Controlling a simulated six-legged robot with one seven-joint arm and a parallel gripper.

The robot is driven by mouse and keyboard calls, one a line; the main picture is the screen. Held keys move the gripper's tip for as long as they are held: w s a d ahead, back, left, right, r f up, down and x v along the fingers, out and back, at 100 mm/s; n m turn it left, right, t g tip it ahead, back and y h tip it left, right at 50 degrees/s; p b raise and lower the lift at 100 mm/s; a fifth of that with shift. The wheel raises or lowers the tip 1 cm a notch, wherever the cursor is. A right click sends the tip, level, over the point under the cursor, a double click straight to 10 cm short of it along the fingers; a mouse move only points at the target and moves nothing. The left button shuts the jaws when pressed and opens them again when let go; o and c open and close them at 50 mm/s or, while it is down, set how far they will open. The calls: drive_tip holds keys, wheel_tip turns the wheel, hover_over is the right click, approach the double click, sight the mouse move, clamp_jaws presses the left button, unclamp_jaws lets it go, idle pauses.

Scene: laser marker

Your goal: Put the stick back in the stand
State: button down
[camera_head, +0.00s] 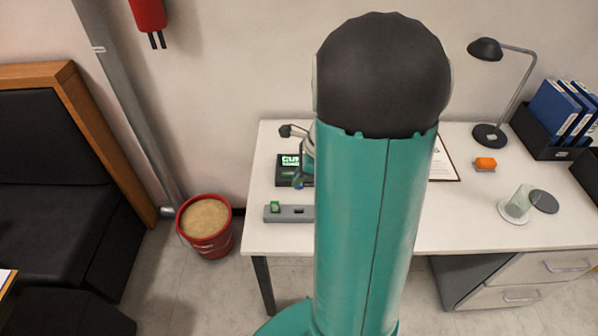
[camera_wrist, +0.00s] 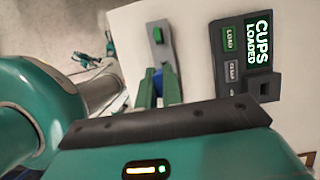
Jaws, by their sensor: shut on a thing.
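The grey stand (camera_head: 284,214) lies on the white desk near its left front edge. A small green stick (camera_head: 276,207) stands in its left part, and a dark empty slot shows to the right of it. In the wrist view the stand (camera_wrist: 166,58) and the green stick (camera_wrist: 157,35) are beyond my fingers. My gripper (camera_wrist: 160,88) is shut on a blue stick (camera_wrist: 160,73), seen only in part between the green fingers. In the head view my gripper (camera_head: 301,180) is mostly hidden behind my arm, above the desk behind the stand.
A black panel (camera_head: 286,172) with a green display stands behind the stand; in the wrist view the panel (camera_wrist: 232,75) reads "CUPS LOADED". A lamp (camera_head: 488,135), orange block (camera_head: 486,164) and glass (camera_head: 519,202) are at the right. A red bucket (camera_head: 207,245) stands on the floor.

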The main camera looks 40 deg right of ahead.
drive_tip(key=shift+f, duration=4.25)
drive_tip(key=shift+f, duration=1.7)
drive_tip(key=shift+r, duration=0.15)
drive_tip(key=c, duration=1.5)
unclamp_jaws()
